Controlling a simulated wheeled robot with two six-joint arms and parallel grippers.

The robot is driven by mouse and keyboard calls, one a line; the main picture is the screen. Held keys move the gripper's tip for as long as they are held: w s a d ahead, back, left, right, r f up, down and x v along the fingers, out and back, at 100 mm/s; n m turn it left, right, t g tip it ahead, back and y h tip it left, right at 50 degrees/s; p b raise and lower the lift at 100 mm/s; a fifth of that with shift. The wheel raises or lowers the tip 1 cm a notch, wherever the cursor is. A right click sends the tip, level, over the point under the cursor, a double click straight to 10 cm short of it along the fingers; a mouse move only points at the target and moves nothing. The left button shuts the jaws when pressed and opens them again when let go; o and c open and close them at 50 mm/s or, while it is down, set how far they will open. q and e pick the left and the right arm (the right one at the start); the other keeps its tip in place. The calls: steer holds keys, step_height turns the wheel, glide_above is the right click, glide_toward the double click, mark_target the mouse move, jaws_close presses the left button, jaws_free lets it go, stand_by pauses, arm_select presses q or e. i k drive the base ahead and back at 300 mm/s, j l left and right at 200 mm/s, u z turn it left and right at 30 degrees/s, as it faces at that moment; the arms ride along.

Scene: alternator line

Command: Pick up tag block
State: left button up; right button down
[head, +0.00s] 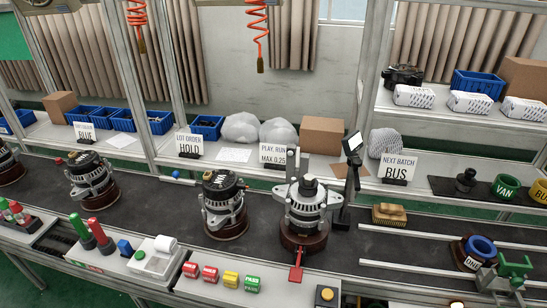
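Several small tag-like blocks stand in a row on the pale front ledge, near the bottom middle of the head view. From left to right I see a red block (190,270), a second red block (209,274), a yellow block (231,279) and a green block (252,284). Each has pale lettering on its front, too small to read surely. I cannot tell which one the task means. They stand apart from each other, with nothing on top of them. Neither of my grippers shows in the head view.
Behind the blocks, alternators (225,205) (306,212) stand on round bases on the dark conveyor (150,220). A white label printer (157,258) is left of the blocks. A red lever (297,270) and a yellow-black button box (326,296) are to their right.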

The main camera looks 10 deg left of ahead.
mark_target(252, 283)
steer(key=j, duration=0.9)
steer(key=k+j, duration=0.35)
